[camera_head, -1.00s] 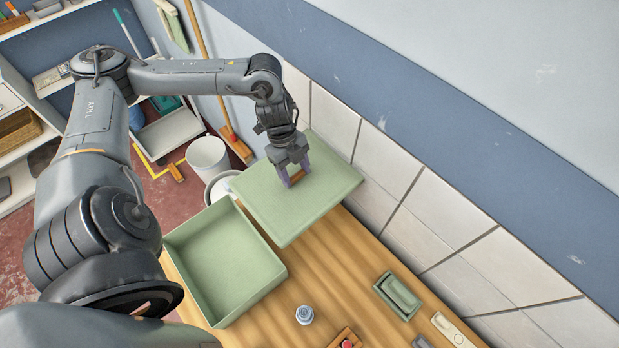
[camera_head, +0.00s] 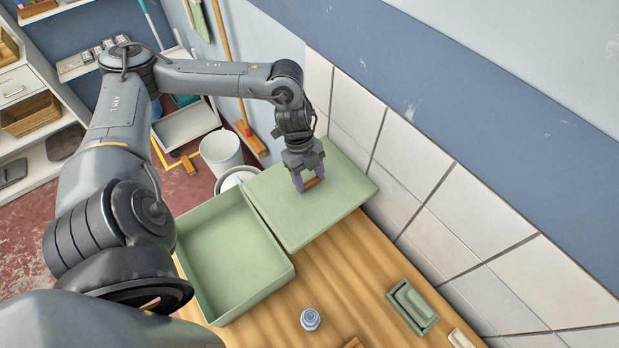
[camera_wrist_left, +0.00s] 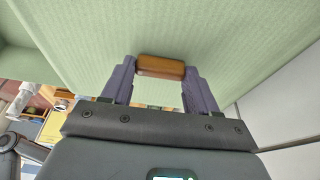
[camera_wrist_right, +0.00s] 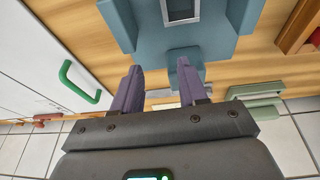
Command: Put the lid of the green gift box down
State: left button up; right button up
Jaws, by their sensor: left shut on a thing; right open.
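The green gift box (camera_head: 228,254) stands open on the wooden table with its bare inside showing. Its flat green lid (camera_head: 332,212) lies level just behind and to the right of the box, its near left edge close to the box's rim. My left gripper (camera_head: 309,184) points down and is shut on the lid's brown wooden handle, which shows between the fingers in the left wrist view (camera_wrist_left: 160,67). Whether the lid's underside touches the table is hidden. My right gripper (camera_wrist_right: 156,92) is open in the right wrist view, with a blue-grey object (camera_wrist_right: 180,45) ahead of its fingers.
The tiled wall (camera_head: 425,200) runs close behind the lid. A small bottle (camera_head: 310,319) and a green dish (camera_head: 413,306) stand on the table (camera_head: 350,275). A white bucket (camera_head: 221,153) is on the floor beyond. Bare table lies in front of the lid.

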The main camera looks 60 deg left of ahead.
pick_arm(q)
jog(key=shift+f, duration=0.3)
pick_arm(e)
jog(key=shift+a+f, duration=0.1)
pick_arm(q)
jog(key=o, duration=1.1)
jog(key=shift+r, duration=0.15)
